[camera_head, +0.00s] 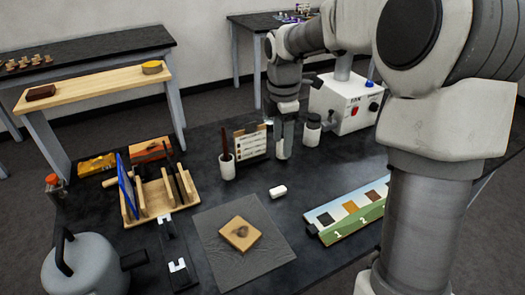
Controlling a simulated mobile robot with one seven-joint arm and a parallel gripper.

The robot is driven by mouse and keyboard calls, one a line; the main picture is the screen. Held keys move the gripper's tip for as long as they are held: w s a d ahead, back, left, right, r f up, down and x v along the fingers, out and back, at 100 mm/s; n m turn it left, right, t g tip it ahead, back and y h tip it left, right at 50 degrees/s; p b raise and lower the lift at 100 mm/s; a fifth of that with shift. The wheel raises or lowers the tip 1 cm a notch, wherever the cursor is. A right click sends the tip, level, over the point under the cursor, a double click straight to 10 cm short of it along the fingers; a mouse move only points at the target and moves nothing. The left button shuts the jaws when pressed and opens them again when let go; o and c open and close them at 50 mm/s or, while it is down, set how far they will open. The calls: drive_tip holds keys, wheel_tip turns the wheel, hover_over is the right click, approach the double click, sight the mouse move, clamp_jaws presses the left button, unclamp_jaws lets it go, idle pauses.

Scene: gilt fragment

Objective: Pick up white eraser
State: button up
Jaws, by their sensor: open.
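The white eraser (278,191) is a small white block lying on the black table, near the middle of the camera_head view. It sits just behind the right part of the grey mat's back edge. My gripper (283,150) hangs down at the end of my arm, above and behind the eraser, apart from it. Its jaws are open, and nothing shows between them. The fingertips are small and partly unclear in this view.
A grey mat (215,259) with a wooden square lies in front. A numbered colour board (345,232) is at right. A cup with a brush (227,168), a small card stand (250,143) and a dark-lidded jar (312,130) stand behind. A wooden rack (150,205) is left.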

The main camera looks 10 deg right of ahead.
drive_tip(key=w+f+n, duration=0.1)
drive_tip(key=w+f, duration=0.1)
drive_tip(key=b, duration=0.2)
hover_over(278, 190)
drive_tip(key=shift+n, duration=0.3)
drive_tip(key=f, duration=1.2)
drive_tip(key=shift+s+f, duration=0.1)
drive_tip(key=shift+s, duration=0.15)
drive_tip(key=f, duration=0.5)
drive_tip(key=shift+w+f+b, duration=0.1)
drive_tip(key=shift+w+b, duration=0.2)
drive_tip(key=shift+b, duration=0.1)
clamp_jaws()
